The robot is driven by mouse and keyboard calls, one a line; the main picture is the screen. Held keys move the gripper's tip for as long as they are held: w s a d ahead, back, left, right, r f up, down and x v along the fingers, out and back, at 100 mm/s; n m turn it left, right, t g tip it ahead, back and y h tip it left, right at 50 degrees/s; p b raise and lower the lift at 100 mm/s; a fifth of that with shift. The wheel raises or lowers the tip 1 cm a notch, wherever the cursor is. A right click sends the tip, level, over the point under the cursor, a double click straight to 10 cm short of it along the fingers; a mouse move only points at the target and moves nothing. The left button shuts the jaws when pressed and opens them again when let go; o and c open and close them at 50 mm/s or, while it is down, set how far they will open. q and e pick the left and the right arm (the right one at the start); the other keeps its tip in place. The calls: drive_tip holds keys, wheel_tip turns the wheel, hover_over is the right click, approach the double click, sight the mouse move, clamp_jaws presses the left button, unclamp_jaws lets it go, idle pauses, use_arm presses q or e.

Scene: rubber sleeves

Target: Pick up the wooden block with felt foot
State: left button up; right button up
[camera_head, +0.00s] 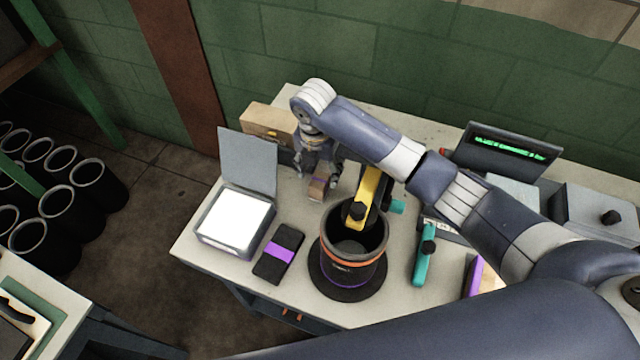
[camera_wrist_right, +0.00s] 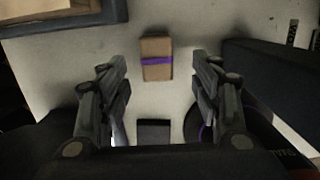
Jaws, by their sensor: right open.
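The wooden block (camera_head: 317,189) is small and brown with a purple band, and stands on the workbench near its back, behind the black sleeve pot. In the right wrist view the block (camera_wrist_right: 157,47) lies between and slightly beyond the fingertips, apart from both. No felt foot can be made out. My right gripper (camera_head: 316,178) hangs above the block, pointing down, and is open and empty; it also shows in the right wrist view (camera_wrist_right: 160,70). My left gripper is not in view.
A black pot (camera_head: 350,270) with an orange ring holds a yellow-handled tool. A black-and-purple block (camera_head: 278,253), a white-topped open case (camera_head: 236,222) and a wooden box (camera_head: 264,126) stand nearby. A teal tool (camera_head: 425,262) lies right of the pot.

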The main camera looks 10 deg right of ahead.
sight(319, 180)
drive_tip(key=shift+f, duration=0.9)
drive_tip(key=shift+w+d+f+p, duration=0.15)
drive_tip(key=shift+f+p, duration=0.15)
drive_tip(key=shift+f, duration=0.45)
drive_tip(key=shift+w+a+f+p, duration=0.1)
drive_tip(key=shift+w+f+p, duration=0.15)
drive_tip(key=shift+f, duration=0.55)
drive_tip(key=shift+w+d+f+p, duration=0.1)
drive_tip(key=shift+f+p, duration=0.2)
drive_tip(key=shift+f, duration=0.45)
drive_tip(key=c, duration=1.3)
drive_tip(key=shift+o, duration=0.2)
drive_tip(key=shift+r, duration=0.2)
